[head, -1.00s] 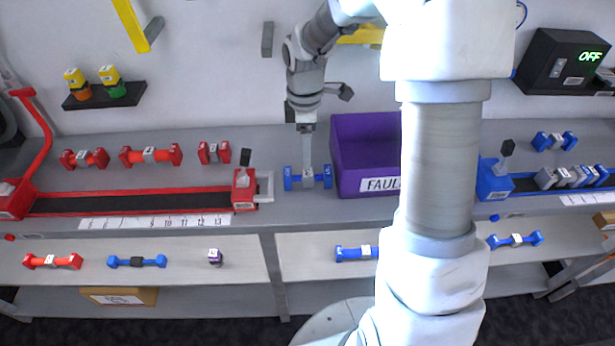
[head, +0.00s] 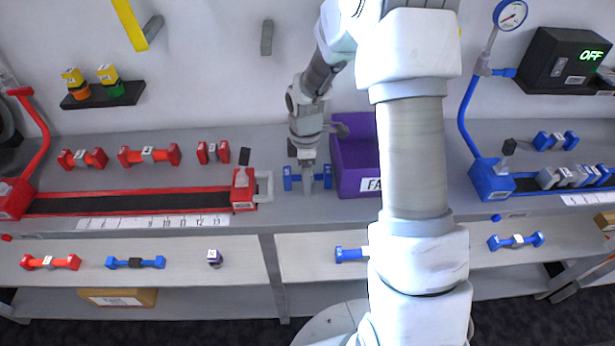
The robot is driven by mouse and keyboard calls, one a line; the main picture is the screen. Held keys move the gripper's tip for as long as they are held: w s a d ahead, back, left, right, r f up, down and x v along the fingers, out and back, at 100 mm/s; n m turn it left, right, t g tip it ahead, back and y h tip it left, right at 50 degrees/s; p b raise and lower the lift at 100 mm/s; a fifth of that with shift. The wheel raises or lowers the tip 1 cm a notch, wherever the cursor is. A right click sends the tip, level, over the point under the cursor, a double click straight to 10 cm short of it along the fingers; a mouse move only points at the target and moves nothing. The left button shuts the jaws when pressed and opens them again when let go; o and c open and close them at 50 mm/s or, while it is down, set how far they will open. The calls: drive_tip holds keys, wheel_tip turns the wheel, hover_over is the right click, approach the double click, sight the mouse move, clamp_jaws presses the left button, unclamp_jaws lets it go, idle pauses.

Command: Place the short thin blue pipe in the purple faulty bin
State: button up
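A short blue pipe (head: 288,178) with thick square ends lies on the upper bench, just left of the purple faulty bin (head: 348,187). My gripper (head: 308,184) points down over the middle of this pipe and hides its centre. The fingers seem to be at the pipe, but I cannot tell whether they are open or closed on it. The bin stands on the bench close to the right of the gripper. Its label is partly hidden behind my arm, as is its right side.
Red pipes (head: 149,155) lie at the bench's left, behind a red track (head: 135,201). A blue clamp (head: 492,178) with blue pipes stands at right. The lower shelf holds a blue pipe (head: 136,262), a red pipe (head: 50,262) and a small purple piece (head: 214,257).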

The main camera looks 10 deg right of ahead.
clamp_jaws()
drive_tip(key=shift+r, duration=0.15)
idle(0.4)
